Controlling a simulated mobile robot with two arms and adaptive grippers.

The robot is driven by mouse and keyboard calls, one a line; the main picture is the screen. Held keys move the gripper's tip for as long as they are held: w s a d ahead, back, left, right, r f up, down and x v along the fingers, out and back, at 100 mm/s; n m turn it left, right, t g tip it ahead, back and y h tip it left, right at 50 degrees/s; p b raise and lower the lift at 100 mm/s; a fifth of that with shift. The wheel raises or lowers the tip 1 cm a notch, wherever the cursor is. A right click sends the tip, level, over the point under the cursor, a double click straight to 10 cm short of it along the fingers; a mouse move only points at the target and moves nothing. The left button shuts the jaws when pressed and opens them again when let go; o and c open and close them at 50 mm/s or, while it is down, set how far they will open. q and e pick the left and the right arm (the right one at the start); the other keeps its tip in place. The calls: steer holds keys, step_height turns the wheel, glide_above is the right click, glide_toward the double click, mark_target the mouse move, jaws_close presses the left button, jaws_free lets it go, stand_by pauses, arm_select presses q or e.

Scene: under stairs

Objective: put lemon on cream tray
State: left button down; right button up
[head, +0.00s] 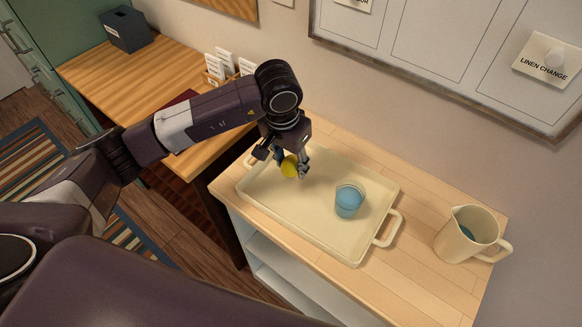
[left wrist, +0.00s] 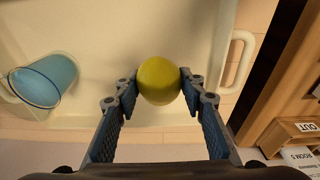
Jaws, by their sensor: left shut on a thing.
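The yellow lemon (head: 289,167) is between the fingers of my left gripper (head: 291,169), which is shut on it. In the left wrist view the lemon (left wrist: 159,80) is pinched between the two fingertips of the gripper (left wrist: 160,84). The cream tray (head: 309,219) lies on the wooden counter, and the lemon is over its far left part. I cannot tell whether the lemon touches the tray. The tray also shows in the left wrist view (left wrist: 110,35). My right gripper is not in view.
A cup of blue liquid (head: 349,201) stands on the tray, right of the lemon. A cream pitcher (head: 467,234) stands on the counter to the right. A wooden desk (head: 130,75) is at the left, with a card holder (head: 216,76) and a dark box (head: 127,30).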

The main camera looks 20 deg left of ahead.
mark_target(291, 171)
arm_select(q)
step_height(291, 171, down, 2)
steer(key=shift+s+f+p, duration=0.1)
steer(key=shift+f+p, duration=0.15)
steer(key=shift+p, duration=0.15)
steer(key=shift+f, duration=0.2)
steer(key=shift+f+b, duration=0.2)
steer(key=shift+b, duration=0.15)
steer(key=c, duration=1.2)
jaws_free()
steer(key=shift+c, duration=0.2)
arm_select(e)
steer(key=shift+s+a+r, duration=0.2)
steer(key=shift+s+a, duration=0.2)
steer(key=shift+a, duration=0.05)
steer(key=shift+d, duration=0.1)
arm_select(q)
steer(key=shift+r, duration=0.15)
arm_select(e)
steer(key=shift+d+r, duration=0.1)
